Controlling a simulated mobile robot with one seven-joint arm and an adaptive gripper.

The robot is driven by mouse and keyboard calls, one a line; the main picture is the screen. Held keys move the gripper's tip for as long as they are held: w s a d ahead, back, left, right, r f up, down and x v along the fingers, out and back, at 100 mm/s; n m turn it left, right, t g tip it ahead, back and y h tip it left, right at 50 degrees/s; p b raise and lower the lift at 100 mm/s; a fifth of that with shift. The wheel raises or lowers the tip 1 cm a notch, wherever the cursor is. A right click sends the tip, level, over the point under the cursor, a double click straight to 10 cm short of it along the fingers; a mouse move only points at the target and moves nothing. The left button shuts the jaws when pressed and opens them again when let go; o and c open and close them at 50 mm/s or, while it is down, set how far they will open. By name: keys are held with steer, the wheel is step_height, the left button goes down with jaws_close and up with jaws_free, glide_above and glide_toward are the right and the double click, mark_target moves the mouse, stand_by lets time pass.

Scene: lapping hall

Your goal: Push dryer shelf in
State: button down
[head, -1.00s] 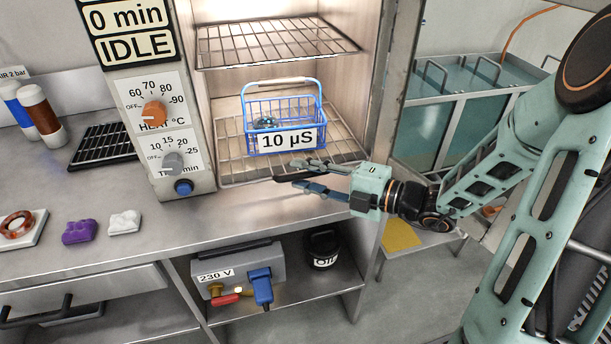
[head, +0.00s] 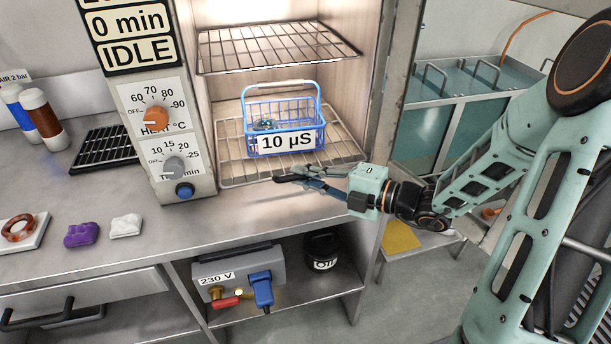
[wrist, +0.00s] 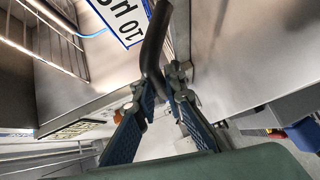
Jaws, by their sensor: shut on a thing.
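My gripper (head: 303,177) is low at the shelf's front, in front of the basket. In the wrist view my gripper (wrist: 158,88) is shut on a dark, bent bar handle (wrist: 156,42). The fingers hide part of the handle, and its joint with the shelf is not clear.
An upper wire rack (head: 275,48) is above the basket. The control panel (head: 160,130) stands to the left, reading "0 min IDLE". A 230 V box (head: 240,270) sits underneath.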

mark_target(297, 140)
steer(key=w+a+p, duration=0.1)
steer(key=w+p, duration=0.1)
steer(key=w, duration=0.2)
steer(key=w+a+p, duration=0.1)
steer(key=w+p, duration=0.1)
steer(key=w, duration=0.3)
steer(key=w+a+p, duration=0.2)
steer(key=w+p, duration=0.1)
steer(key=w, duration=0.1)
steer(key=shift+w+r, duration=0.1)
steer(key=shift+w, duration=0.2)
steer(key=shift+w+d+r, duration=0.1)
steer(key=c, duration=2)
jaws_free()
